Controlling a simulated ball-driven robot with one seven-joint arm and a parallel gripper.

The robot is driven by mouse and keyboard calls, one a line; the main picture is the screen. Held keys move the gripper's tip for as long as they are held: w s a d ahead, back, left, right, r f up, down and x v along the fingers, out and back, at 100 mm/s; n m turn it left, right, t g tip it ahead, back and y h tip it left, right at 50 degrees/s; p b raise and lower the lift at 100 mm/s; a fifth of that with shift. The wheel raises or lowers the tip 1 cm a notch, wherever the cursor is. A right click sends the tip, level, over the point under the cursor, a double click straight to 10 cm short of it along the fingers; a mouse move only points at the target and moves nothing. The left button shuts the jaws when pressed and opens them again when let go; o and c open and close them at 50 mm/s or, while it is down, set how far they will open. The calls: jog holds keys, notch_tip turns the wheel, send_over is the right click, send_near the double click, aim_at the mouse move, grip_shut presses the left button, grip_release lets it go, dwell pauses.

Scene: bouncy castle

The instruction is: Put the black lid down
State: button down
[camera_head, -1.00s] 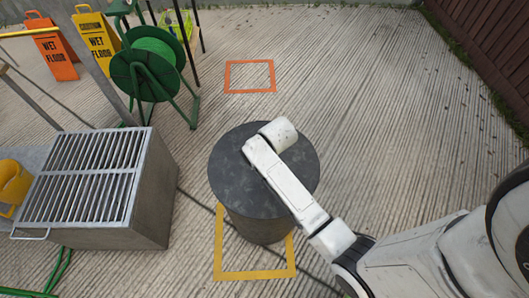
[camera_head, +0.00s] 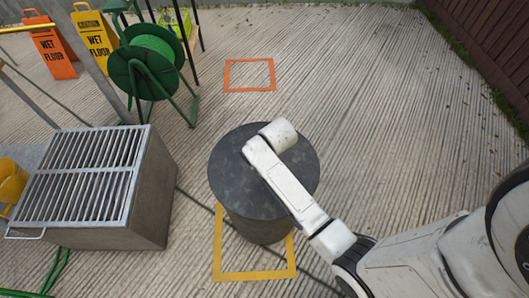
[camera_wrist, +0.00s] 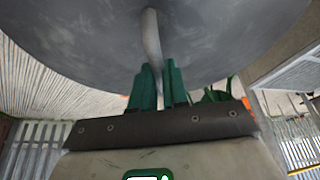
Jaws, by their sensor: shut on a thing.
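The black lid (camera_head: 240,175) is a round, dark grey disc that shows in the head view at the top of a dark grey cylindrical drum (camera_head: 262,228). I cannot tell whether the lid rests on the drum or is held just above it. In the wrist view the lid (camera_wrist: 215,35) fills the top, with a pale bar handle on it. My gripper's green fingers (camera_wrist: 159,75) are shut on this handle. In the head view my white wrist covers part of the lid and hides the fingers.
A yellow square outline (camera_head: 255,276) lies on the floor around the drum's foot. An empty orange square outline (camera_head: 249,90) lies farther back. A grated metal box (camera_head: 150,205) stands left, with a green hose reel (camera_head: 150,65) and wet floor signs (camera_head: 97,45) behind. Open floor lies right.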

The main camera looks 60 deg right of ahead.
jog(key=shift+f, duration=0.35)
jog(key=c, duration=1.1)
grip_release()
jog(key=shift+o, duration=0.2)
jog(key=p+v, duration=0.2)
jog(key=v, duration=0.8)
jog(key=shift+r, duration=0.4)
jog(key=shift+s+a, duration=0.1)
jog(key=s+a+r+n+g+y+p, duration=0.1)
jog(key=s+a+r+n+p, duration=0.1)
jog(key=s+a, duration=0.3)
jog(key=s+a+r+n+g+y+p, duration=0.1)
jog(key=s+a+r+n+p, duration=0.2)
jog(key=s, duration=0.6)
jog(key=a+r+p, duration=0.1)
jog(key=a, duration=0.1)
jog(key=shift+s+a+g+p, duration=0.25)
jog(key=shift+s+g+p, duration=0.05)
jog(key=shift+p, duration=0.05)
